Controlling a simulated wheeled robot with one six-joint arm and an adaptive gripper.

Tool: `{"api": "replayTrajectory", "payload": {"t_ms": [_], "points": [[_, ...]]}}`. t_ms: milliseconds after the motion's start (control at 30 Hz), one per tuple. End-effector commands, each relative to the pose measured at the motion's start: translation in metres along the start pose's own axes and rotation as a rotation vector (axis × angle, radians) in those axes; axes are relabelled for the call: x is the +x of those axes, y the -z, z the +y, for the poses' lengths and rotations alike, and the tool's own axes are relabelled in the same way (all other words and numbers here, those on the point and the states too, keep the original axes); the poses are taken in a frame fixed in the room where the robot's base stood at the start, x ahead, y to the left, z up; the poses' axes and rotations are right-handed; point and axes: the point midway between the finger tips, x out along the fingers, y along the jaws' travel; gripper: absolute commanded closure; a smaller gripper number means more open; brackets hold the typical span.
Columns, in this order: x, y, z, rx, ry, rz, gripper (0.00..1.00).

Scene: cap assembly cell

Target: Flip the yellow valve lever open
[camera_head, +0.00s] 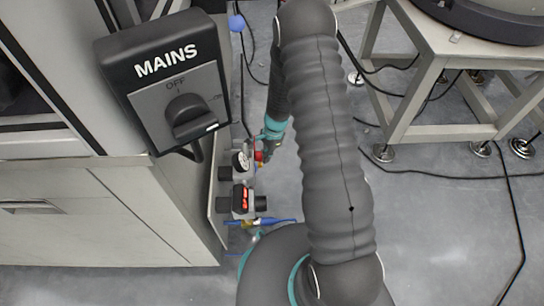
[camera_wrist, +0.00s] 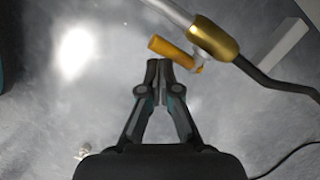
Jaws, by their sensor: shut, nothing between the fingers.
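In the wrist view the yellow valve lever (camera_wrist: 170,48) sticks out to the left from a brass valve body (camera_wrist: 213,38) on a metal pipe. My gripper (camera_wrist: 165,66) is shut and empty, with its fingertips just below the lever in the picture. The tips look very close to the lever; I cannot tell if they touch it. In the head view my arm reaches down beside the cabinet's fittings, and the fingertips are too small to make out. The lever is not clearly made out there.
A MAINS switch box (camera_head: 165,80) with a rotary knob is at upper left, above a grey cabinet (camera_head: 90,215). A gauge (camera_head: 240,161) and a block with a red display (camera_head: 243,198) line the cabinet's side. A dark hose (camera_wrist: 275,82) leaves the valve. A machine stand (camera_head: 440,133) and floor cables are at right.

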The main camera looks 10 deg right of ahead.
Motion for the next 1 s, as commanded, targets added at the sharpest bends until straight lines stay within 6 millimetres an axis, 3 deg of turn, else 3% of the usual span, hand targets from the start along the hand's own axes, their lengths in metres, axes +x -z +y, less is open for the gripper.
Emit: {"api": "replayTrajectory", "payload": {"t_ms": [167, 600, 1000], "points": [[-0.009, 0.000, -0.001, 0.000, 0.003, 0.001, 1.00], [-0.071, 0.004, 0.004, 0.005, 0.005, 0.001, 1.00], [-0.080, -0.003, 0.003, -0.004, -0.001, 0.000, 1.00]]}}
